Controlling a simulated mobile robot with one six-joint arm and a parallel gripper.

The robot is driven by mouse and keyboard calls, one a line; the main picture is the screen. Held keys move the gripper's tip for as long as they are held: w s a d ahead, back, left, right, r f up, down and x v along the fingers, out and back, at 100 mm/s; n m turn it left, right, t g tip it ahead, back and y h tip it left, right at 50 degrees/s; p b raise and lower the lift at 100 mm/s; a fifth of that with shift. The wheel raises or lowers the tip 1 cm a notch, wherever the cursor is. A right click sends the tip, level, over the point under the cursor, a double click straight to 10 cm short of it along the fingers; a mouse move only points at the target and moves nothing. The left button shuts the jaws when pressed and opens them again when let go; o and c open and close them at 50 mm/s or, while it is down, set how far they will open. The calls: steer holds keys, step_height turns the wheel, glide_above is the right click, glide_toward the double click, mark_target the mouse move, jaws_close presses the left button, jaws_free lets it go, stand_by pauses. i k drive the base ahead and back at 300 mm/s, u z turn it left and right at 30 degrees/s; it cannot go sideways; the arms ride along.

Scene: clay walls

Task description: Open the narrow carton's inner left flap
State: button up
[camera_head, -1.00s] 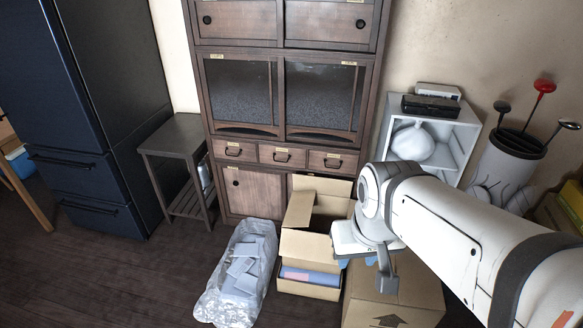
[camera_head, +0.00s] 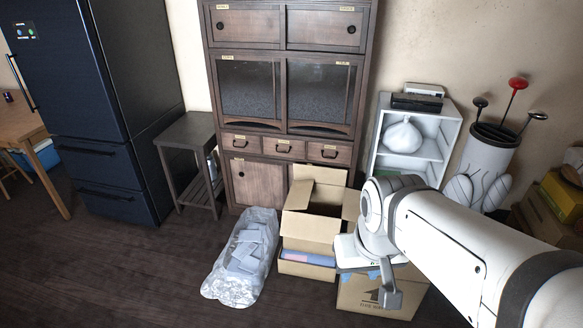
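The narrow carton (camera_head: 306,270) seems to be the tall brown box standing open in front of the cabinet. One flap (camera_head: 320,174) stands up at its back and another (camera_head: 298,195) stands at its left. A front flap (camera_head: 310,229) hangs outward, and a flap (camera_head: 351,205) shows at the right, near my arm. The opening is dark inside, and I cannot tell inner flaps from outer ones. My gripper (camera_head: 388,288) is right of this carton, in front of a wider carton, apparently above it. Its fingers are mostly hidden, so its opening is unclear.
The wider carton (camera_head: 362,296) with a printed arrow stands right of the narrow one. A clear bag of pale pieces (camera_head: 245,258) lies at its left. The wooden cabinet (camera_head: 258,184) is behind, with a white shelf (camera_head: 433,150) at right. Floor is free at the front left.

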mark_target(299, 196)
steer(key=z, duration=0.2)
steer(key=i, duration=0.7)
steer(key=u, duration=0.15)
steer(key=k, duration=0.6)
steer(key=u, duration=0.15)
steer(key=i, duration=1.6)
steer(key=z, duration=0.7)
